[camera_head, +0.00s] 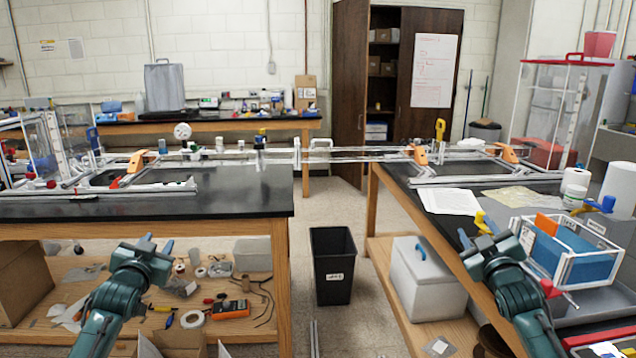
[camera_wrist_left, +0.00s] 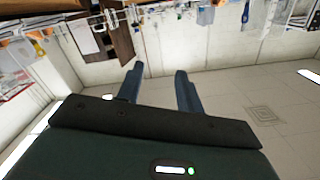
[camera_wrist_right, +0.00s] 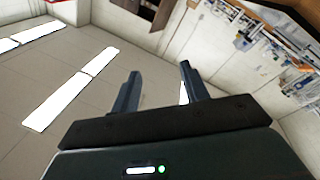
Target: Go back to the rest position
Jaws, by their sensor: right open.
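My left gripper (camera_head: 158,243) is in front of the left table in the head view, with its fingers pointing up and away. In the left wrist view its two fingers (camera_wrist_left: 159,88) stand apart with nothing between them. My right gripper (camera_head: 476,236) is by the near edge of the right table, left of a white-framed bin. In the right wrist view its two fingers (camera_wrist_right: 158,90) stand apart and empty. An aluminium extrusion frame (camera_head: 300,153) spans the gap between the two black tables and touches neither gripper.
The left table (camera_head: 235,197) and right table (camera_head: 400,190) flank a floor gap holding a black bin (camera_head: 332,265). The white-framed bin with blue contents (camera_head: 566,250) stands close to my right gripper. A white box (camera_head: 425,280) and loose tools (camera_head: 230,310) lie on the lower shelves.

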